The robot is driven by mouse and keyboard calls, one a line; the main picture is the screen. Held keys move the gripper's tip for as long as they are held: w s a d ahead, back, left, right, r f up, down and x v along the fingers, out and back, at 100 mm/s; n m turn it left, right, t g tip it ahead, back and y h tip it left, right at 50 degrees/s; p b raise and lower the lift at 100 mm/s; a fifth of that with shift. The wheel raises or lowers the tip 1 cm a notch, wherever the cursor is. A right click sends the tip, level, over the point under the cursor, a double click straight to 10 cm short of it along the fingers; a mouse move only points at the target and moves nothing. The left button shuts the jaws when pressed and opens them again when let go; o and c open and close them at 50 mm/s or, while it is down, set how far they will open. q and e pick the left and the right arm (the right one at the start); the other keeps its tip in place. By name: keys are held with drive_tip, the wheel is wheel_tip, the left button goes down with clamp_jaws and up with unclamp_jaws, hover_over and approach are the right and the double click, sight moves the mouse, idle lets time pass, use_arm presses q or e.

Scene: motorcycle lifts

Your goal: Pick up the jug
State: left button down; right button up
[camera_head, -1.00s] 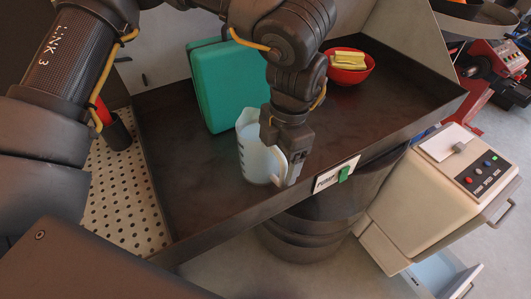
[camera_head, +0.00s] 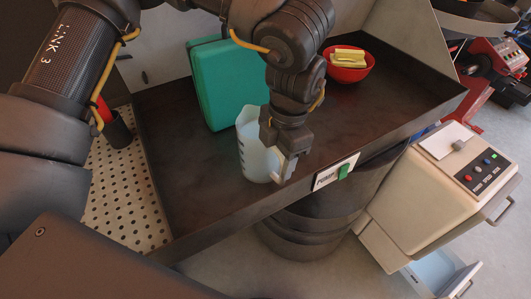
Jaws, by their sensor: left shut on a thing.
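The jug (camera_head: 252,148) is pale, translucent and marked with dark graduation lines. It stands upright, or nearly so, in the dark tray (camera_head: 190,200), near the tray's front wall. I cannot tell whether its base touches the tray floor. My left gripper (camera_head: 284,172) comes down from above on the jug's right side and is shut on it, at the handle side. The gripper hides the handle and part of the jug's rim. My right gripper is not in view.
A green case (camera_head: 225,85) stands behind the jug. A red bowl (camera_head: 348,73) with yellow items sits at the tray's back right. A perforated panel (camera_head: 120,200) with a dark cup (camera_head: 117,132) lies left.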

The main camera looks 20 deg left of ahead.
use_arm(q)
drive_tip(key=shift+w+r, duration=0.1)
drive_tip(key=shift+r, duration=0.05)
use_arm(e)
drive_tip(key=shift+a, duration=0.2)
